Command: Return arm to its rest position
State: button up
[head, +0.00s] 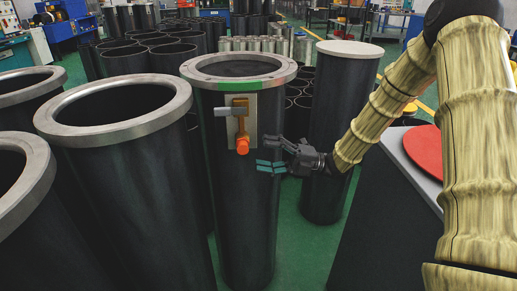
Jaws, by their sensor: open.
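My arm (390,97) comes in from the right, with a bamboo-like covering. My gripper (272,157) is open and empty, its teal-tipped fingers pointing left. It appears in front of the right side of a dark flanged cylinder (243,205), just below and right of an orange-knobbed lever (242,134) on a light plate. I cannot tell whether the fingers touch the cylinder.
Open-topped dark cylinders (125,185) crowd the left. A tall cylinder with a pale lid (348,49) stands behind my wrist. A dark box with a grey top (399,160) and red disc (425,150) is at right. Green floor (305,245) shows between them.

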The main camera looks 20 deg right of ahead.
jog(key=shift+f, duration=0.1)
jog(key=w+a+f+m+t+h+p, duration=0.2)
jog(key=a+f+m+t+h, duration=0.3)
jog(key=f+m, duration=0.6)
jog(key=s+a+f+m+h+p, duration=0.1)
jog(key=s+f+m+h, duration=0.15)
jog(key=f, duration=0.25)
jog(key=s+f+m+g+h, duration=0.1)
jog(key=f+m+h, duration=0.1)
jog(key=f+m, duration=0.25)
jog(key=s+a+f+m+h+p, duration=0.1)
jog(key=s+f+m+h, duration=0.15)
jog(key=f, duration=0.25)
jog(key=s+d+f+m+g+h, duration=0.1)
jog(key=s+f+m+g+h, duration=0.1)
jog(key=s, duration=0.9)
jog(key=s+d+f+m+g+h+p, duration=0.1)
jog(key=s+f+m+g+h, duration=0.2)
jog(key=s+f+m, duration=0.3)
jog(key=s+d+f+m+g+h+p, duration=0.1)
jog(key=s+f+m+g+h, duration=0.2)
jog(key=s, duration=1.3)
notch_tip(320, 180, down, 3)
jog(key=shift+s+f+m+g, duration=0.15)
jog(key=shift+f+m+g, duration=0.05)
jog(key=shift+m+g, duration=0.7)
jog(key=shift+r, duration=0.1)
